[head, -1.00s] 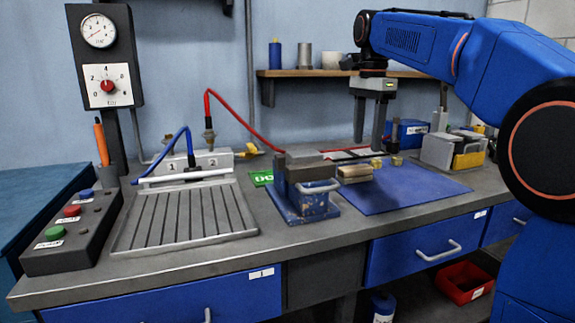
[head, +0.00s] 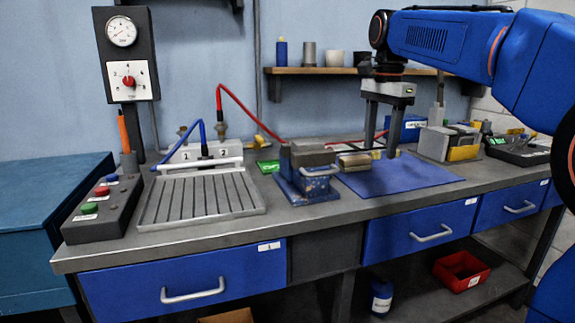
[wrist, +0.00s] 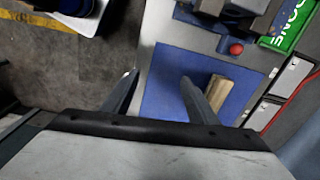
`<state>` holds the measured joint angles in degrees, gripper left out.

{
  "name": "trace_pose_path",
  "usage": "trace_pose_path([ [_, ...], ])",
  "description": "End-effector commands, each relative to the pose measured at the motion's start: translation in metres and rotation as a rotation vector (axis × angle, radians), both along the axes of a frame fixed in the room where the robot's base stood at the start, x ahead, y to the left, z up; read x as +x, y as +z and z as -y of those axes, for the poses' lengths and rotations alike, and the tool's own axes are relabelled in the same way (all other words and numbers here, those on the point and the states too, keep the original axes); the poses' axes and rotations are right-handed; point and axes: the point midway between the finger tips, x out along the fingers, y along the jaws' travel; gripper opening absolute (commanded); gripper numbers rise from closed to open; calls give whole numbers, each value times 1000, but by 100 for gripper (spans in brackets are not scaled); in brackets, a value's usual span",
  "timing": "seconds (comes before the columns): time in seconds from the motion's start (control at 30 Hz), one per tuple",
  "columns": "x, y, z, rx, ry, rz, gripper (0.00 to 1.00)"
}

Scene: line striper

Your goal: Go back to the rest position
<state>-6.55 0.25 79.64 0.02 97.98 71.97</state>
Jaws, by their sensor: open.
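My gripper (head: 380,153) hangs fingers-down over the blue mat (head: 420,178) on the bench, to the right of the blue vise (head: 306,188). Its two fingers stand apart with nothing seen between them. In the wrist view my gripper (wrist: 158,77) is also open, with blue mat (wrist: 160,95) showing between the fingers. A tan block (head: 354,161) lies by the vise, left of the fingers. It also shows in the wrist view (wrist: 222,98), beside one finger.
A grooved tray (head: 200,198) and a button box (head: 103,208) stand on the left of the bench. A shelf (head: 340,71) with several containers is behind my arm. A grey box (head: 433,145) stands at the right. A red bin (head: 461,270) sits below.

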Motion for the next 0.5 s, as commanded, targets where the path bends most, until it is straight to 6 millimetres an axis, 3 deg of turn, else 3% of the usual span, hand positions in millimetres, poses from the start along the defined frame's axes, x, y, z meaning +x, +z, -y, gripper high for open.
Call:
trace_pose_path([
  [0.27, -39, -18, 12, -4, 136, 48, 53],
  [0.5, -97, -56, 26, -25, 342, 116, 53],
])
